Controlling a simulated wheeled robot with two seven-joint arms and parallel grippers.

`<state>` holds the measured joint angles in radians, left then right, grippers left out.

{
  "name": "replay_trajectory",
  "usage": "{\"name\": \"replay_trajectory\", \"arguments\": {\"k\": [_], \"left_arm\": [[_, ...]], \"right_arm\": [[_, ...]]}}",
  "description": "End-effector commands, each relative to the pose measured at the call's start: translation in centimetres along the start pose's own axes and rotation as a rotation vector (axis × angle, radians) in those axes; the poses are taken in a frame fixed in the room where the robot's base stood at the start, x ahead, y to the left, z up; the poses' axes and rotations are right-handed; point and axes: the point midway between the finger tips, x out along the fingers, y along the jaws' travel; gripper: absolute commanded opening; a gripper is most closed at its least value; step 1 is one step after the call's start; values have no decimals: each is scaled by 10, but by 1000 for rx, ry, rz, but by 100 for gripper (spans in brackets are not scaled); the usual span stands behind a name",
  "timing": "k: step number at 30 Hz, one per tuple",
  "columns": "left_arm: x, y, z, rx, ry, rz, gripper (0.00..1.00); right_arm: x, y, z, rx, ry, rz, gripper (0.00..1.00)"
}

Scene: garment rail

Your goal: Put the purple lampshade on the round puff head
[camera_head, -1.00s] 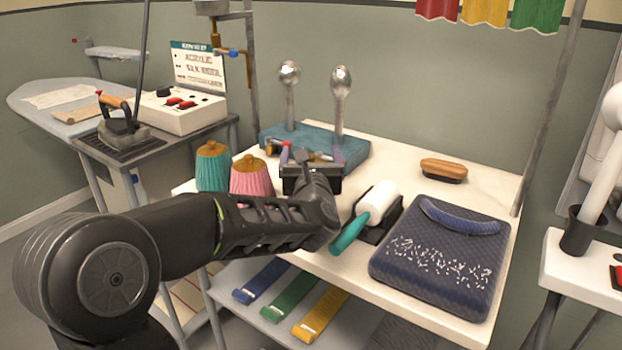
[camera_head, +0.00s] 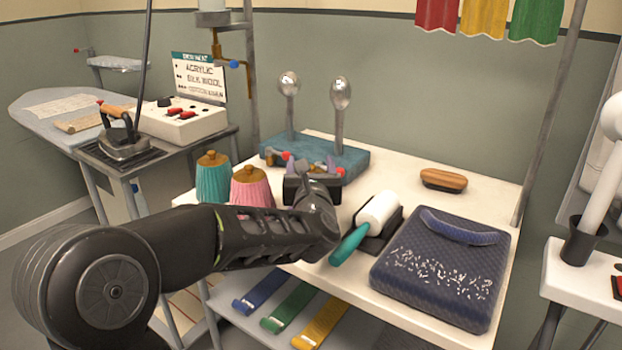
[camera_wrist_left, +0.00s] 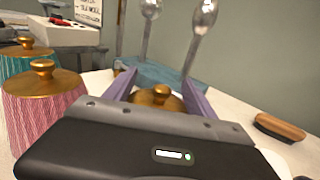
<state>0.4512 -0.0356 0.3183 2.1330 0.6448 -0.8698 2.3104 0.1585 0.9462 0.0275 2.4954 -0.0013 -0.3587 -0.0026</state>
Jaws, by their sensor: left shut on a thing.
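My left gripper (camera_head: 309,168) is shut on a lampshade with a brass, knobbed cap (camera_wrist_left: 157,97), seen between its fingers in the left wrist view. The shade's fabric is hidden behind the gripper body, so I cannot see its colour. The gripper is in front of the blue puff stand (camera_head: 352,158), which carries two shiny metal heads on posts. The left head is the round puff head (camera_head: 289,82); the right one is a longer, egg-shaped head (camera_head: 341,93). Both heads are bare and stand above and beyond the gripper. My right gripper is not in view.
A teal lampshade (camera_head: 212,182) and a pink lampshade (camera_head: 251,190) stand at the table's left. A white roller with teal handle (camera_head: 350,245), a navy quilted pad (camera_head: 440,270) and a wooden brush (camera_head: 444,179) lie to the right.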

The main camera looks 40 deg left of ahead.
Motion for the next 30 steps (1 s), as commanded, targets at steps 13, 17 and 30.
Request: {"name": "replay_trajectory", "arguments": {"k": [13,17,30], "left_arm": [[0,0,65,-3,-4,1,16],[0,0,87,-2,-3,1,16],[0,0,100,1,0,0,16]], "right_arm": [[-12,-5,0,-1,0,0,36],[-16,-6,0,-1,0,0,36],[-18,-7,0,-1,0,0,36]]}}
